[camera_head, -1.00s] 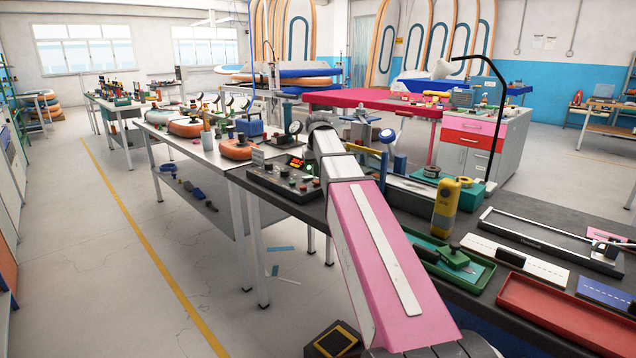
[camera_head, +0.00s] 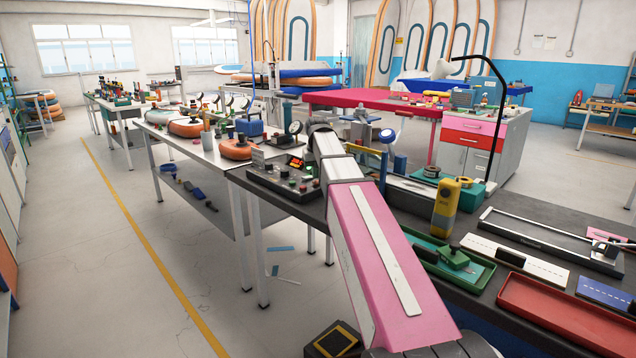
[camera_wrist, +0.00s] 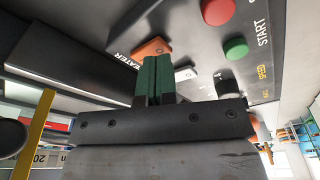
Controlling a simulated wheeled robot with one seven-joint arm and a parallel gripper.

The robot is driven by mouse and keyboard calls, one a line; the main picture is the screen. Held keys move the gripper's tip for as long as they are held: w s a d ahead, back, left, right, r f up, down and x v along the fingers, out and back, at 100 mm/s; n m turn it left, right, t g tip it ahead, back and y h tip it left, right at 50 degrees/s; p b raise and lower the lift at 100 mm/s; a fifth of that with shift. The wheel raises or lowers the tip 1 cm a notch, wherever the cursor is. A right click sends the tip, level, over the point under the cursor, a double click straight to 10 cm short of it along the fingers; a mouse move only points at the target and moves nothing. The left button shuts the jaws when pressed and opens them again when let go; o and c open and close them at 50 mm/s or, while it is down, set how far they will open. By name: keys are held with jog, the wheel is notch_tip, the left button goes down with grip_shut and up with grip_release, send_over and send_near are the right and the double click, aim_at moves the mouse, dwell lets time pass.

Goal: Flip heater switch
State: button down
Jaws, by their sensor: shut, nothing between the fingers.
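The control panel (camera_head: 272,186) lies at the left end of the dark bench in the head view. In the wrist view its dark face (camera_wrist: 205,45) fills the top. The orange heater switch (camera_wrist: 150,47) sits beside the partly covered "HEATER" label. My gripper (camera_wrist: 155,62) has green fingers, shut together and empty, with their tips right at the orange switch. I cannot tell if they touch it. In the head view my arm reaches over the bench to the panel, and the fingers are not clearly visible there.
Near the fingers are a small white switch (camera_wrist: 186,74), a dark knob (camera_wrist: 228,80) by "SPEED", a green button (camera_wrist: 236,48) by "START" and a red button (camera_wrist: 218,11). A yellow device (camera_head: 446,208) and red tray (camera_head: 560,310) lie right of my arm.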

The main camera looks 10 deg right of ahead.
aim_at(316, 182)
jog(key=shift+f, duration=0.85)
dwell(0.4)
jog(key=shift+r, duration=3.55)
jog(key=shift+s, duration=0.1)
